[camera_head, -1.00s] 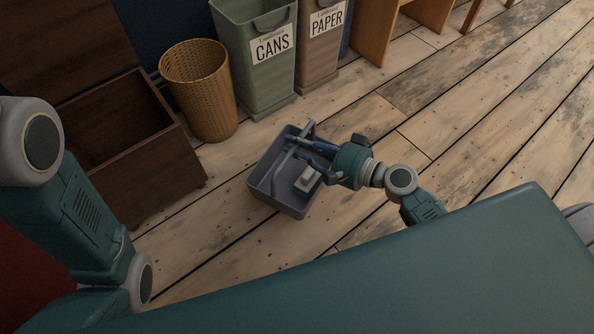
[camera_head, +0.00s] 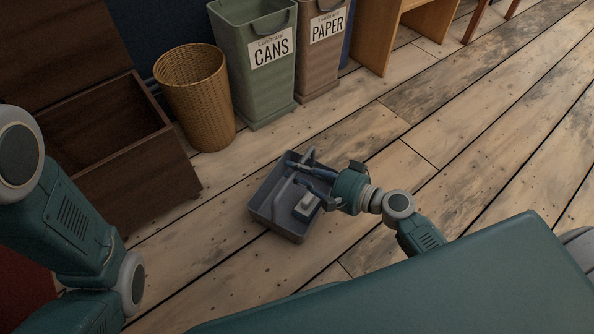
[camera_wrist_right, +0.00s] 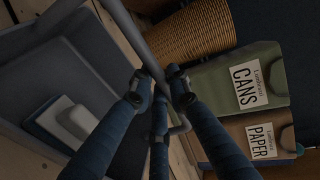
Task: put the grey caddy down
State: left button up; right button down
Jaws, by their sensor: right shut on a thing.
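The grey caddy (camera_head: 272,225) is in the middle of the head view, an open tray with a raised bar handle. My right gripper (camera_head: 306,174) reaches in from the right and is shut on that handle. In the right wrist view my fingers (camera_wrist_right: 160,88) close around the handle bar (camera_wrist_right: 152,62), with the caddy's grey inside (camera_wrist_right: 95,50) to the left. A small white-topped block (camera_head: 306,206) lies in the caddy. Whether the caddy's underside touches the floor cannot be told. My left arm shows at the left, its gripper out of view.
A wicker basket (camera_head: 196,98), a green CANS bin (camera_head: 250,95) and a brown PAPER bin (camera_head: 317,65) stand behind. An open dark wooden chest (camera_head: 120,160) is at the left. The plank floor (camera_head: 470,150) is clear to the right.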

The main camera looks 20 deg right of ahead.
jog(key=c, duration=1.7)
grip_release()
jog(key=shift+f, duration=0.1)
jog(key=shift+o, duration=0.2)
jog(key=shift+r, duration=0.25)
jog(key=p+v, duration=0.4)
jog(key=v, duration=0.8)
